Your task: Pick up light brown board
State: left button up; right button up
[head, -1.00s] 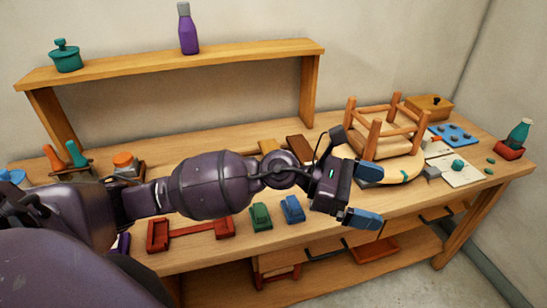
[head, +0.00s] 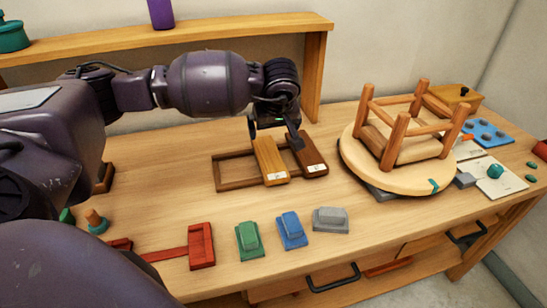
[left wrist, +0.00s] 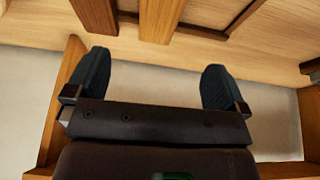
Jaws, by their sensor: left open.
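The light brown board (head: 269,162) has a small white label and lies in a dark wooden frame on the bench. A dark brown board (head: 312,160) with a similar label lies just to its right. My left gripper (head: 275,134) is at the back end of the light brown board, with its fingers apart and nothing held. In the left wrist view, the open left gripper (left wrist: 155,80) points toward the light brown board (left wrist: 160,18), whose end lies ahead between the finger lines. The dark brown board (left wrist: 95,12) is beside it there. My right gripper is not seen.
An upturned stool (head: 405,150) stands to the right. Red (head: 201,246), green (head: 248,241), blue (head: 291,231) and grey (head: 330,220) blocks lie in front. A raised shelf (head: 180,45) runs behind. The left part of the frame (head: 230,171) is empty.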

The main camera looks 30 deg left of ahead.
aim_at(269, 156)
pick_arm(q)
jog(key=x, duration=0.2)
jog(key=b+x, duration=0.1)
jog(key=x, duration=0.1)
jog(key=shift+d+f, duration=0.15)
jog(key=shift+f, duration=0.3)
jog(key=x, duration=0.3)
jog(key=shift+f, duration=0.25)
jog(key=shift+w+a+f, duration=0.15)
jog(key=shift+a+f, duration=0.1)
jog(key=shift+f, duration=0.1)
jog(key=x, duration=0.4)
jog(key=shift+f+b, duration=0.1)
jog(key=shift+b, duration=0.3)
jog(key=shift+a+f, duration=0.15)
jog(key=shift+f, duration=0.15)
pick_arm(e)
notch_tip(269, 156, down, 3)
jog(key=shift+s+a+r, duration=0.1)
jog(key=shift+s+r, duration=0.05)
pick_arm(q)
jog(key=shift+r, duration=0.1)
jog(key=shift+c, duration=0.5)
jog(key=c, duration=0.9)
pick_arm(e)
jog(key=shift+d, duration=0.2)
